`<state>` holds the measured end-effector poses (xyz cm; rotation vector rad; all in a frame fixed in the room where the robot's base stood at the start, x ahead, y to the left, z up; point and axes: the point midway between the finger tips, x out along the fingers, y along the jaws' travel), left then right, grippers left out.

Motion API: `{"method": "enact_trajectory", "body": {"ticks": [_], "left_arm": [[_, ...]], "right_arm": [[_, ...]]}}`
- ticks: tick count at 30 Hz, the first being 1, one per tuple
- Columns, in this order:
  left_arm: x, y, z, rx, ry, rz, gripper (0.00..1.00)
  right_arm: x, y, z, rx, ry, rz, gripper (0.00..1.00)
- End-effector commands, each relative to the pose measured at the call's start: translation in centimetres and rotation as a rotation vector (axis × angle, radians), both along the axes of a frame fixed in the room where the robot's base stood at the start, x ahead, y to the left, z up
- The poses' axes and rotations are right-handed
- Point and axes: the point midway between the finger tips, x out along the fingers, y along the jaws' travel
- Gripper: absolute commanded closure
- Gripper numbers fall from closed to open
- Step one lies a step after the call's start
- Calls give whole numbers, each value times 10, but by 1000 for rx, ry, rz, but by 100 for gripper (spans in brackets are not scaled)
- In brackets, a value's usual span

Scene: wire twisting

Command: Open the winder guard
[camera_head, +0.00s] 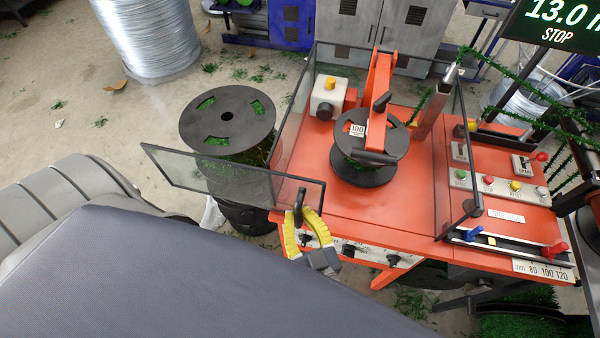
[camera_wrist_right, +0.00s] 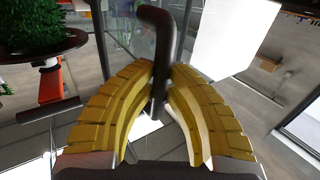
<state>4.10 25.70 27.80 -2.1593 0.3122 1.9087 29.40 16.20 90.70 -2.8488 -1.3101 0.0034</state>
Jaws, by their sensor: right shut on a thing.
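The winder guard is a clear, dark-framed enclosure around the orange winder. Its front panel (camera_head: 225,182) stands swung outward to the left, with a dark handle (camera_head: 299,205) near its right end. My right gripper (camera_head: 301,215), with yellow ridged fingers, is at that handle. In the right wrist view the fingers close around the dark bent handle (camera_wrist_right: 158,60), which stands upright between them. Inside the guard a black spool (camera_head: 370,155) sits under an orange arm (camera_head: 379,95). My left gripper is not in view.
A large black reel (camera_head: 227,118) with green wire stands behind the swung panel. A control panel with buttons (camera_head: 490,182) and a rail with blue and red clamps (camera_head: 510,242) are at the right. Bare floor lies at the left.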

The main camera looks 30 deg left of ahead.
Motion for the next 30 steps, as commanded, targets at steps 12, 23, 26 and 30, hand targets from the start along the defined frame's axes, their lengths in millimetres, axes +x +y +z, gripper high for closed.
{"method": "enact_trajectory", "body": {"ticks": [12,23,26,30], "left_arm": [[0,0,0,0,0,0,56],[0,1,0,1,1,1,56],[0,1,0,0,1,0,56],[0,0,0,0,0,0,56]], "right_arm": [[0,0,0,-1,1,0,62],[0,0,23,3,-3,0,62],[0,0,39,3,-3,0,62],[0,0,62,4,-1,0,62]]}}
